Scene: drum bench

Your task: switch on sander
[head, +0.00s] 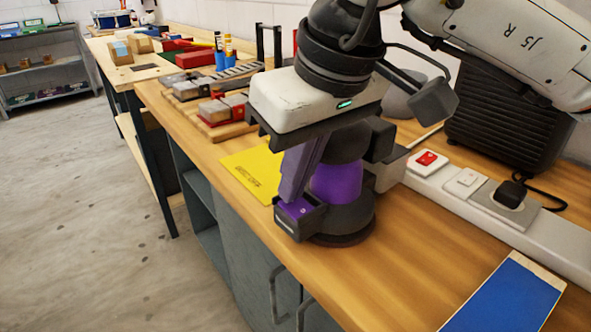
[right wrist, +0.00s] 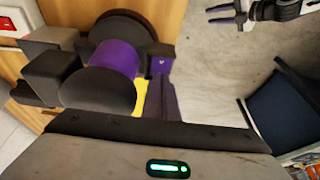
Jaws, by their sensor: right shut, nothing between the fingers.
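The sander (head: 336,183) is purple and black and stands upright on the wooden bench, its dark round pad down. The right wrist view shows the sander (right wrist: 118,57) and the block (right wrist: 162,62) beside the fingertips. The gripper body hides part of the sander's top. What looks like my left gripper (right wrist: 222,14) shows small at the top edge of that view.
A yellow sheet (head: 252,172) lies left of the sander. A white power strip (head: 430,177) with a red switch and a black plug is at right. A blue-faced board (head: 508,295) lies at the front right. Wooden blocks and tools fill the bench further back.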

